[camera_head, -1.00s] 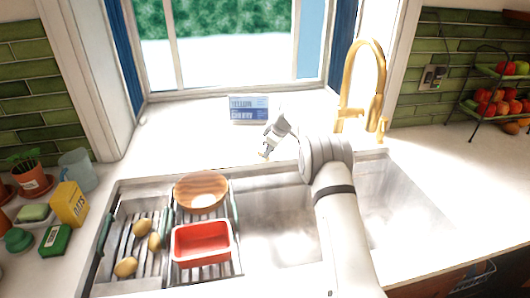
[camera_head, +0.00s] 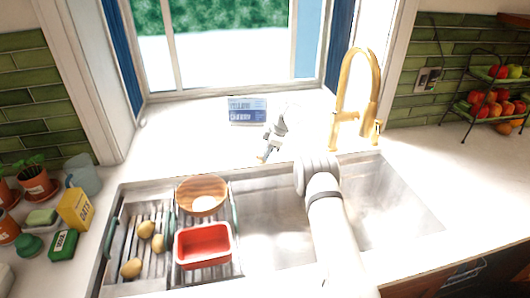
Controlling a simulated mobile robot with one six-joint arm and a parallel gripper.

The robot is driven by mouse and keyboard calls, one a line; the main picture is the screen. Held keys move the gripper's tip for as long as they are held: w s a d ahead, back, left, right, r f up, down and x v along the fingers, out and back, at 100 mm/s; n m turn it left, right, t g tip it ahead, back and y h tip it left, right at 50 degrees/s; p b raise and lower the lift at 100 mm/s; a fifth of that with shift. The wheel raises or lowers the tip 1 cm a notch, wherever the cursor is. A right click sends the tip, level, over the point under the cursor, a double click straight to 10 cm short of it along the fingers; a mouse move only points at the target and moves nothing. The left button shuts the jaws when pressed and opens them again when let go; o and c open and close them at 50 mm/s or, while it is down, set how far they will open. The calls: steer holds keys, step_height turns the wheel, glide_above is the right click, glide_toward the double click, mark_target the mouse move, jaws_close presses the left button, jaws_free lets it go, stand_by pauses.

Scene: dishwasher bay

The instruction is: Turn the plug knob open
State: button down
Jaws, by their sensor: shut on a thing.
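My gripper (camera_head: 263,156) reaches down to the back rim of the sink (camera_head: 290,217), left of the gold faucet (camera_head: 355,95). Its jaws are shut on a small gold-brown thing at their tips, apparently the plug knob. The knob is mostly covered by the jaws, and its turn angle is too small to read. My arm crosses the sink from the lower right.
A blue-and-white box (camera_head: 247,111) stands on the sill just behind my gripper. A drying rack on the sink's left holds a wooden bowl (camera_head: 202,189), a red tub (camera_head: 204,247) and several potatoes. A fruit stand (camera_head: 490,105) is at right. The right basin is clear.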

steer(key=shift+s+a+f, duration=0.1)
steer(key=shift+a, duration=0.05)
steer(key=c, duration=1.5)
jaws_free()
steer(key=shift+o, duration=0.2)
steer(key=shift+d+r, duration=0.2)
steer(key=shift+r, duration=0.15)
steer(key=v, duration=0.7)
steer(key=shift+r, duration=0.1)
